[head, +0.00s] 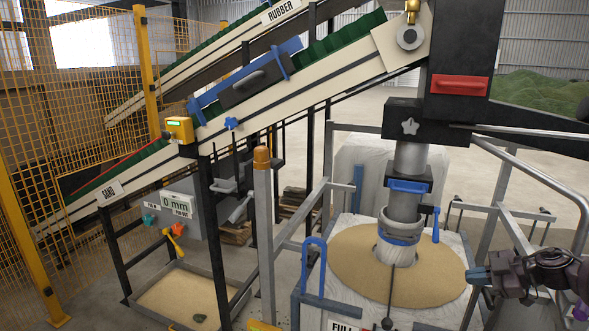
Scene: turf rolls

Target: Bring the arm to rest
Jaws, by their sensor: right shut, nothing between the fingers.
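My right gripper (478,276) is at the right of the head view, its arm coming in from the right edge. Its grey-blue fingers point left and are closed with nothing between them. Behind and left of it is a white bulk bag (447,240) with a round heap of sand (350,258) on top. In the picture the fingertips lie by the heap's right edge; I cannot tell whether they touch the bag. My left gripper is not in view.
A grey filling spout (409,160) with a blue clamp runs down into the sand. Grey frame rails (505,215) stand near my right arm. Two sloping conveyors (290,95) cross the upper left. A sand tray (225,290) lies on the floor. Yellow mesh fencing (60,110) stands at left.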

